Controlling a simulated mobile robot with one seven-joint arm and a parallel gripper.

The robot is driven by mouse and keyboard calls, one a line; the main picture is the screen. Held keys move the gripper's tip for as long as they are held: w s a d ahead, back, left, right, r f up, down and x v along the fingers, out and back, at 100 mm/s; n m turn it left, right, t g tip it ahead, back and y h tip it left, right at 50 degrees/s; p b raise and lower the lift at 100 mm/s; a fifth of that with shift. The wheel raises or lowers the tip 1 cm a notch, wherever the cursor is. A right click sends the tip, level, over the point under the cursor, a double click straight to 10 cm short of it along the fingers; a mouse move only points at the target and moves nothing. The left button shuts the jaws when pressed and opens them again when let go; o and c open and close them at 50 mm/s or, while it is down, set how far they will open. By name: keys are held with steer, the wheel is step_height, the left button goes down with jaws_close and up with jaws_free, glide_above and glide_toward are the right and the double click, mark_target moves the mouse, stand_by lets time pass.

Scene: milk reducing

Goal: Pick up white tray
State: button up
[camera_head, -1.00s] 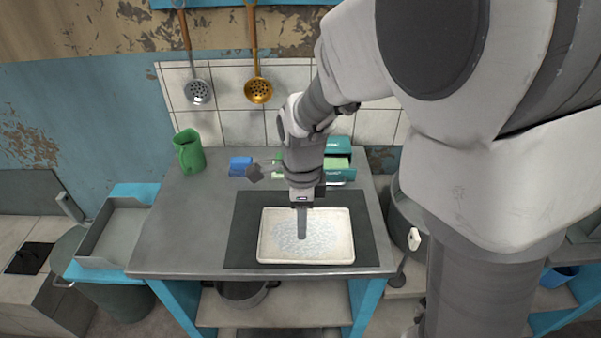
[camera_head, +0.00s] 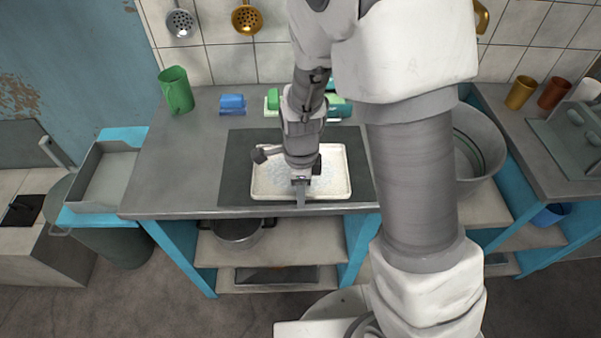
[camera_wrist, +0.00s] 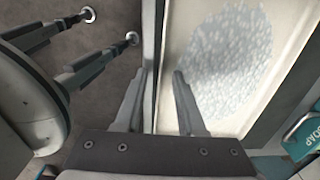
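The white tray (camera_head: 338,172) is a shallow rectangular tray lying flat on a dark mat (camera_head: 235,165) on the grey table. A pale speckled patch covers its middle. My gripper (camera_head: 301,192) points down at the tray's front edge, and my arm hides part of the tray. In the wrist view, the tray (camera_wrist: 180,35) fills the right half. There my gripper (camera_wrist: 160,75) has its two fingers apart, with the tray's rim between them, one finger on the inner side and one on the outer side. I cannot tell whether either finger touches it.
A green mug (camera_head: 177,92), a blue block (camera_head: 232,103) and green blocks (camera_head: 272,100) stand at the table's back. A grey bin (camera_head: 105,180) is left of the table. A pot (camera_head: 238,232) is on the shelf below. The table's left part is clear.

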jaws_close()
stand_by(1.4)
